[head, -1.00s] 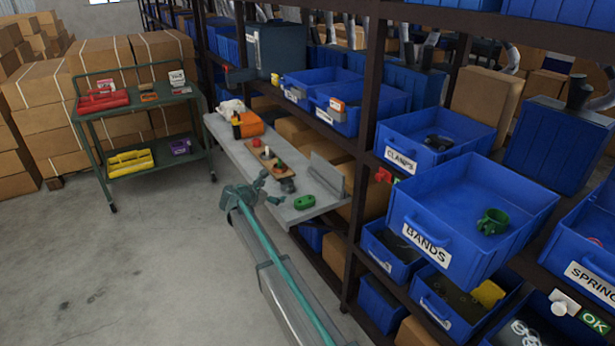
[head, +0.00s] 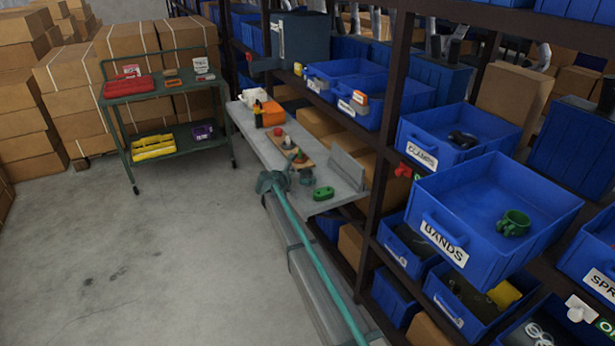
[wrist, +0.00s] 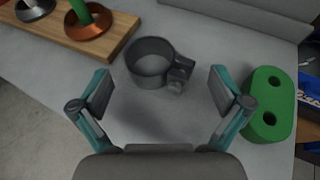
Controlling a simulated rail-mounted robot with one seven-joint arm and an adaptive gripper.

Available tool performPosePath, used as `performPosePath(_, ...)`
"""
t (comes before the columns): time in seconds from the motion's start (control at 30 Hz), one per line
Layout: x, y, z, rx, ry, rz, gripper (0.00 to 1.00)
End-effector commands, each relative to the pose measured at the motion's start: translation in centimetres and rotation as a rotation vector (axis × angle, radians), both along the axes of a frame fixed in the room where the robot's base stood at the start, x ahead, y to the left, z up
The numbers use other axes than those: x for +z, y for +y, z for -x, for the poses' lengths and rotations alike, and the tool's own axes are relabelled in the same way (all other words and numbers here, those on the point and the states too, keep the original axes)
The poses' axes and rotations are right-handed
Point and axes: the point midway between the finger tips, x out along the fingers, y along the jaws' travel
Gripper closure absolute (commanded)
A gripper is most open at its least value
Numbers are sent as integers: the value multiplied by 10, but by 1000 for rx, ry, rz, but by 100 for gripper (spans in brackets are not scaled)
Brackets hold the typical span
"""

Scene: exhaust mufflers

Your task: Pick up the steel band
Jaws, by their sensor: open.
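The steel band (wrist: 143,80) is a dark grey ring with a clamp block on its right side. It lies on the grey bench in the wrist view, just beyond my open, empty gripper (wrist: 162,90) and roughly centred between the fingers. In the head view, my gripper (head: 296,168) is over the bench, close beside the band (head: 307,179), which is small and partly hard to make out there.
A green two-hole piece (wrist: 268,105) lies right of my right finger. A wooden board (wrist: 75,35) with discs and a green post lies at upper left. A blue BANDS bin (head: 448,215) holding a green band stands on the rack at right.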

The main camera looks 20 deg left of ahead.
Motion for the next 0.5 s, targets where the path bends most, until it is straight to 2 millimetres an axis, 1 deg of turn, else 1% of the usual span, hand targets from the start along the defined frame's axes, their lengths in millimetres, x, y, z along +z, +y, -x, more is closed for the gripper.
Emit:
performPosePath(0.03, 0, -2, -7, -1, 0, 0, 0)
performPosePath(0.2, -8, -8, -29, -2, 1, 0, 0)
performPosePath(0.3, -13, -10, -37, 0, 0, -1, 0)
performPosePath(0.5, -15, -12, -39, 1, 0, -1, 0)
